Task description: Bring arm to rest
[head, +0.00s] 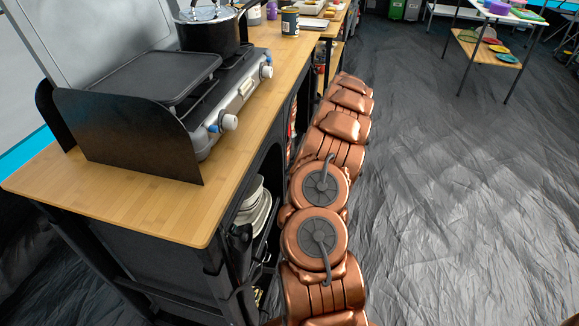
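My copper-coloured arm runs from the bottom middle of the head view up along the right side of the wooden-topped counter (120,205). Its far visible part is beside the counter's edge, over or near the dark floor. I cannot tell whether the arm touches the counter. My gripper does not show; the far end of the arm ends in a rounded copper link with no fingers visible.
A camping stove (228,122) with a black griddle (150,78) and a dark pot (212,32) stands on the counter. A dark can (290,22) stands farther back. White dishes (255,212) sit on a shelf below. Crinkled dark floor (460,210) is clear to the right; a small table (490,58) stands far right.

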